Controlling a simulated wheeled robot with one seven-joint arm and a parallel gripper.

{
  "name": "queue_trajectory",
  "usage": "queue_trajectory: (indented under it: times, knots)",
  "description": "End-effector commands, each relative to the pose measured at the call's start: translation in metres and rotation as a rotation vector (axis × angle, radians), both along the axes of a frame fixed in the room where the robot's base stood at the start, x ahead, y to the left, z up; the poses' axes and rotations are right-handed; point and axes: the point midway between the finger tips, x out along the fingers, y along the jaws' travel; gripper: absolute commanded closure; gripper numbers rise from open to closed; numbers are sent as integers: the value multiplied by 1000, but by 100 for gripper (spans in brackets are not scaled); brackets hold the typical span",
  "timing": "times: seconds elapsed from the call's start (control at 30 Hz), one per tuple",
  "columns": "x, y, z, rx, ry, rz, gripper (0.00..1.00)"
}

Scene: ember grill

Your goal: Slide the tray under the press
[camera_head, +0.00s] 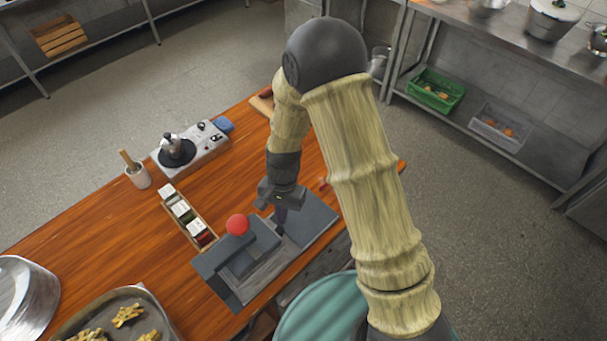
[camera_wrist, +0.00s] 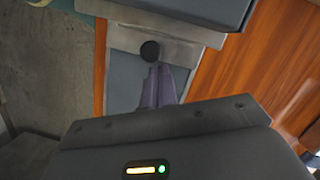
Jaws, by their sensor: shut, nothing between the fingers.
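The press (camera_head: 215,258) is a blue-grey block assembly with a red ball (camera_head: 237,224) on top, standing on the wooden table. The tray (camera_head: 262,275) looks like a light grey metal plate, partly beneath the press block. In the wrist view the tray's pale edge (camera_wrist: 195,52) shows with a round black knob (camera_wrist: 150,50) at it. My gripper (camera_head: 281,229) is shut and empty, pointing down over the base beside the press. In the wrist view its fingertips (camera_wrist: 159,70) are close to the knob; whether they touch it I cannot tell.
A blue-grey flat slab (camera_head: 315,218) lies to the right of my gripper. A box of small containers (camera_head: 188,215), a hot plate with a pot (camera_head: 190,150) and a metal pan of food (camera_head: 120,318) are on the table. A teal round object (camera_head: 322,312) is below the table edge.

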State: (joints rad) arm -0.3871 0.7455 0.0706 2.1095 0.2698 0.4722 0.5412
Motion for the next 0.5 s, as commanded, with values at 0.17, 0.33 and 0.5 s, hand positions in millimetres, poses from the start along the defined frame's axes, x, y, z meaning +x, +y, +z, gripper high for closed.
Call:
queue_trajectory:
  times: [0.17,0.33,0.5]
  knots:
    - [20,-13,5,0,-4,-11,100]
    - [31,-19,21,1,-10,-15,100]
    - [35,-18,47,2,-10,-8,100]
